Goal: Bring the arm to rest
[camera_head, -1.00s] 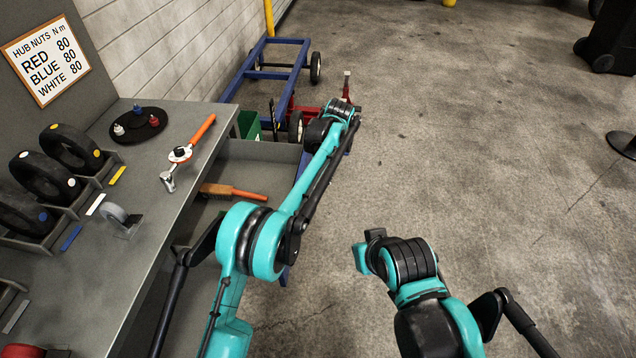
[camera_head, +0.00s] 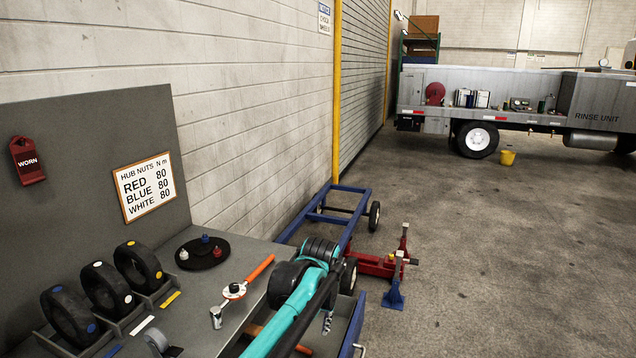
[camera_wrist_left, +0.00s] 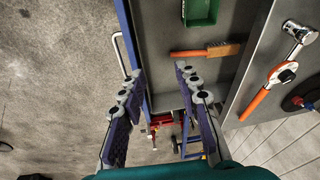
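My left arm reaches forward from the bottom of the head view, beside the bench. Its gripper (camera_head: 327,322) shows only in small part there, below the wrist, over the open drawer (camera_head: 352,325). In the left wrist view the two fingers of the left gripper (camera_wrist_left: 158,72) stand wide apart with nothing between them. The brush with an orange handle (camera_wrist_left: 205,51) lies in the drawer (camera_wrist_left: 160,30) beyond the fingertips, apart from them. My right arm and gripper are in neither current view.
The torque wrench (camera_head: 242,290) and a round black tray (camera_head: 202,253) lie on the bench. Small wheels (camera_head: 137,266) stand in holders. A blue trolley frame (camera_head: 345,190), red jack (camera_head: 375,265) and blue stand (camera_head: 393,294) are beyond.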

